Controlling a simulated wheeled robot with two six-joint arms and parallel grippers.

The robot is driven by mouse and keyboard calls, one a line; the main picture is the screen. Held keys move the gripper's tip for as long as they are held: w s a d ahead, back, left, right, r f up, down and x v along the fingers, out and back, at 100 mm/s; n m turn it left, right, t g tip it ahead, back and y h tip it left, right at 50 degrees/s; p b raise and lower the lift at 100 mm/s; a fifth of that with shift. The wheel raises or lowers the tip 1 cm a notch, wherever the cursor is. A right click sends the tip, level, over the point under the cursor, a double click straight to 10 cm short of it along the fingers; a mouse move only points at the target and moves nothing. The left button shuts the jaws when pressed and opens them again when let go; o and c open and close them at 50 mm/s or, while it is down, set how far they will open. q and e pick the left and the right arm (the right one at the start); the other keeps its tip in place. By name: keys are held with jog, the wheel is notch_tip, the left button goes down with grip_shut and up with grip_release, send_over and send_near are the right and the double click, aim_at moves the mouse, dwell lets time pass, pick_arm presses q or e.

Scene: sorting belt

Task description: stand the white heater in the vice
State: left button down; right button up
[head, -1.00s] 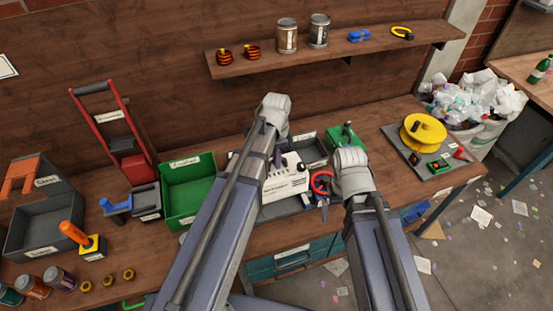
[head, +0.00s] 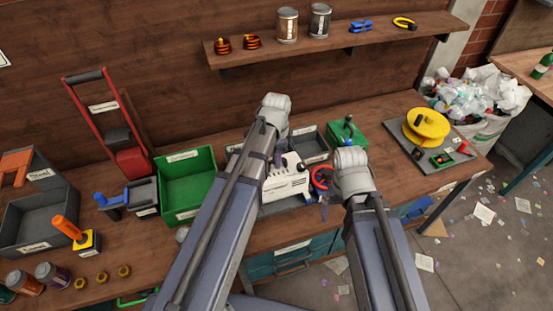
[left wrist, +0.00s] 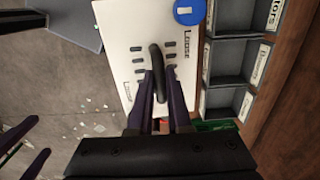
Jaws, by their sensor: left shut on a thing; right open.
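The white heater (head: 284,185) is a white box with small dark slots and a black handle, at the middle of the bench in the head view. In the left wrist view the white heater (left wrist: 130,40) fills the upper middle, with a blue disc at its corner and the word "Loose". My left gripper (head: 278,160) is shut on its black handle; the fingers (left wrist: 160,78) are close around it. My right gripper (head: 323,205) is open, right of the heater, near a red ring (head: 321,178). A grey block with a blue handle (head: 110,201), at the left, may be the vice.
A green bin (head: 186,185) stands left of the heater, grey bins (head: 309,145) behind it. A green box (head: 347,133) and a tray with a yellow reel (head: 426,125) are to the right. A red hand truck (head: 105,110) leans at the back left.

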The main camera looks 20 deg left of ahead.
pick_arm(q)
jog(key=shift+f+b, duration=1.7)
jog(key=shift+f, duration=0.4)
jog(key=shift+w+a+f+b, duration=0.2)
jog(key=shift+w+f+b, duration=0.05)
jog(key=shift+f+b, duration=0.2)
jog(key=shift+w+a+f+b, duration=0.2)
jog(key=shift+f+b, duration=0.15)
jog(key=shift+b, duration=0.1)
jog(key=shift+f, duration=0.2)
jog(key=shift+f+b, duration=2.6)
jog(key=shift+b, duration=0.25)
jog(key=shift+f, duration=0.2)
